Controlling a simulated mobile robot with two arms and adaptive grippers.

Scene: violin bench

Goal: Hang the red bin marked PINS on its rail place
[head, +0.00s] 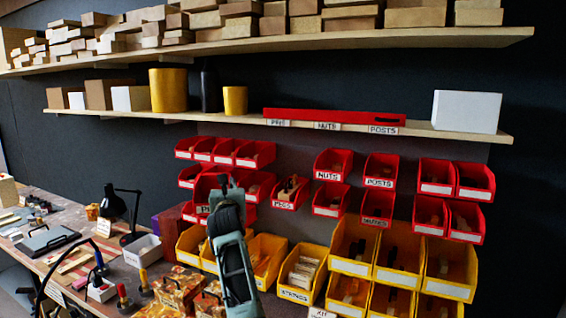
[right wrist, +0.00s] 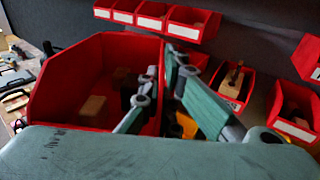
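The red bin whose label begins with P (head: 203,209) is in front of the left group of red bins in the head view; the rest of its label is hidden by my right gripper (head: 226,189). In the right wrist view this red bin (right wrist: 70,85) fills the left side, with small pale pieces inside. My right gripper (right wrist: 165,85) has one finger inside and one outside its side wall, and looks shut on that wall. My left gripper is not in view.
Below the PINS label, a bare wall gap (head: 293,158) lies between a red bin (head: 255,153) and the NUTS bin (head: 333,163). The PEGS bin (head: 284,204) hangs under this gap. Yellow bins (head: 350,267) stand below; a shelf (head: 460,130) overhangs above.

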